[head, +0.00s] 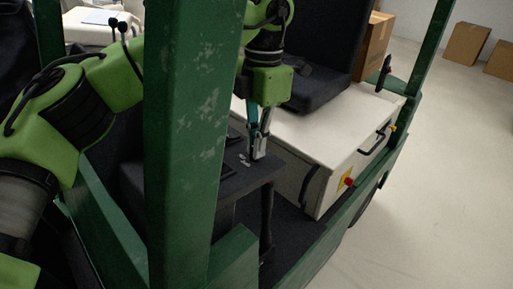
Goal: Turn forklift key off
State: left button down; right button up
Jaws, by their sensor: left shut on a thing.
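My left gripper (258,156) points down at the dark dashboard panel (228,183) of the green forklift, just right of the front pillar. Its fingers are closed together at the panel's top near the far edge, on a small thing that the fingers largely hide. I take this to be the key, but its shape and angle cannot be made out. Small pale marks show on the panel just left of the fingertips. My right gripper is not in view.
The green pillar (187,130) stands close in front and hides part of my left arm. Behind the gripper are the black seat (316,90) and white seat base (300,128), with a red button (349,181) on its side.

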pick_arm(q)
jog(key=shift+n+b, duration=0.4)
jog(key=shift+n, duration=0.6)
jog(key=shift+r, duration=0.1)
jog(key=c, duration=2.2)
grip_release()
jog(key=shift+c, duration=0.2)
notch_tip(320, 180, up, 12)
jog(key=shift+w+d, duration=0.45)
